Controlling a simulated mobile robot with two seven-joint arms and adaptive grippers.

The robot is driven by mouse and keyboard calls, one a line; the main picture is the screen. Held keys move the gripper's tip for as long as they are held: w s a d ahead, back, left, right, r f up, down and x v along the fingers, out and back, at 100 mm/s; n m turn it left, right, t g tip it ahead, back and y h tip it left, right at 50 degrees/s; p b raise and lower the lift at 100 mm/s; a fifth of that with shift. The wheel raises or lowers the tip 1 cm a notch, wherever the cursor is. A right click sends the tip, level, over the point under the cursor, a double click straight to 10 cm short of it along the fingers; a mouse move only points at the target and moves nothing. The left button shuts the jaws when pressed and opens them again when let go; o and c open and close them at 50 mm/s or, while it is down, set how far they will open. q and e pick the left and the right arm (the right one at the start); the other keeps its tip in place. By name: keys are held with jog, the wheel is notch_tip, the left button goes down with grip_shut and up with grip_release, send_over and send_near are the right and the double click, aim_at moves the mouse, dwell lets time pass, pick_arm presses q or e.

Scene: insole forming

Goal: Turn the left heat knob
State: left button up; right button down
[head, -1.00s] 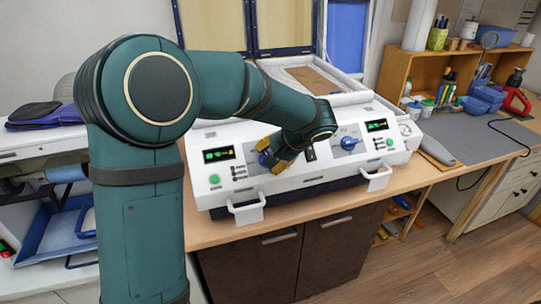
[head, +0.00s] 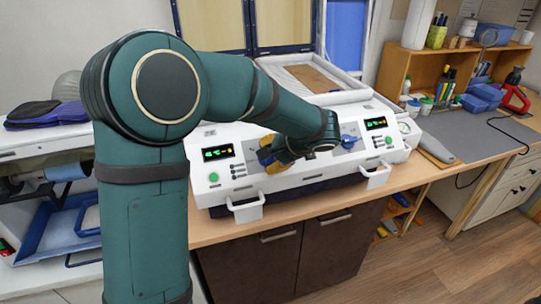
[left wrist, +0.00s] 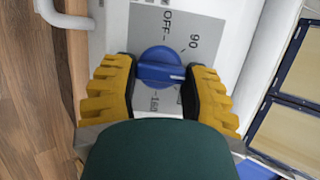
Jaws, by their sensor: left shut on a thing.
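The left heat knob is a blue round dial, seen close up in the left wrist view (left wrist: 158,66). It sits on a grey dial plate (left wrist: 205,33) printed with OFF, 90 and a partly covered lower number. Its white pointer mark faces the right-hand finger. My left gripper (left wrist: 160,78) has its yellow ridged fingers on both sides of the knob and is shut on it. In the head view, the left gripper (head: 272,157) is at the left dial of the white machine (head: 320,168), mostly hiding the knob. My right gripper is not in view.
Green-lit displays (head: 217,153) and green buttons flank the dials. White handles (head: 247,208) stick out at the front. A wooden shelf (head: 420,75) and a grey worktop stand to the right.

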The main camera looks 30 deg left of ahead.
pick_arm(q)
jog(key=o, duration=1.2)
jog(key=v, duration=1.2)
